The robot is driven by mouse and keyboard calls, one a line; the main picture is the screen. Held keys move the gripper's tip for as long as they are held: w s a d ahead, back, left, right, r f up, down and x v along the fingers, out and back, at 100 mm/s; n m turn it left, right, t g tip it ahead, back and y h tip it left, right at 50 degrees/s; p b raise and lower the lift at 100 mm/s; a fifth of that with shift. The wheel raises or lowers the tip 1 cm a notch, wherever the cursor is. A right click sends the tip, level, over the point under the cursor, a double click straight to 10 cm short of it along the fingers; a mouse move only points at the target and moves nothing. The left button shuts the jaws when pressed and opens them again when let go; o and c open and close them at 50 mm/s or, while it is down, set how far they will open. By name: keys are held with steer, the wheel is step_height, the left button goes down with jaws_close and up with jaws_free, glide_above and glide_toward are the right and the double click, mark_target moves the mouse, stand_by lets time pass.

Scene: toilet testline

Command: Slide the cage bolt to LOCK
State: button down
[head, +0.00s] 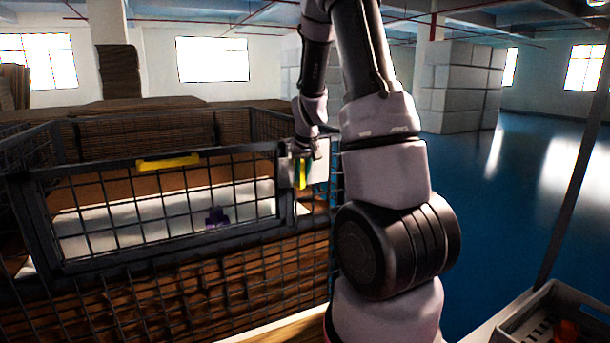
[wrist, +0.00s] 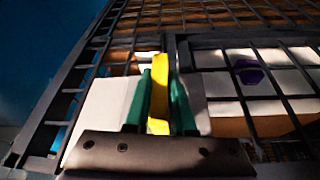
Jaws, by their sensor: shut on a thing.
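The cage (head: 140,260) is a dark wire-mesh box with a framed front door that looks closed. The bolt's yellow handle (head: 301,173) is at the right edge of the door, beside a pale plate (head: 319,165). My gripper (head: 303,160) is at this handle. In the wrist view the yellow handle (wrist: 159,95) stands between the green fingers of my gripper (wrist: 160,100), which are shut on it. The bolt's rod and any LOCK mark are hidden or too small to tell.
A yellow bar (head: 168,162) is on the door's top rail. A purple object (head: 215,218) lies inside the cage on a white surface; it also shows in the wrist view (wrist: 250,72). A grey crate (head: 550,318) with orange things is at the lower right. Blue floor on the right is open.

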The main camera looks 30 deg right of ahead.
steer(key=shift+a, duration=0.15)
steer(key=c, duration=0.8)
jaws_free()
steer(key=shift+a, duration=0.2)
steer(key=shift+o, duration=0.2)
steer(key=shift+d, duration=0.1)
steer(key=v, duration=1)
steer(key=shift+r, duration=0.4)
steer(key=shift+s, duration=0.1)
steer(key=s+a+r+t+y, duration=0.1)
steer(key=s+a+r, duration=0.3)
steer(key=s, duration=0.3)
steer(key=s+a+r+m+y, duration=0.1)
steer(key=s+a+r, duration=0.3)
steer(key=s, duration=0.4)
steer(key=s+a+r+m+t, duration=0.1)
steer(key=s+a+r, duration=0.3)
steer(key=s, duration=0.4)
steer(key=shift+a+r+t+y, duration=0.15)
steer(key=shift+a+t+y, duration=0.2)
steer(key=shift+a, duration=0.25)
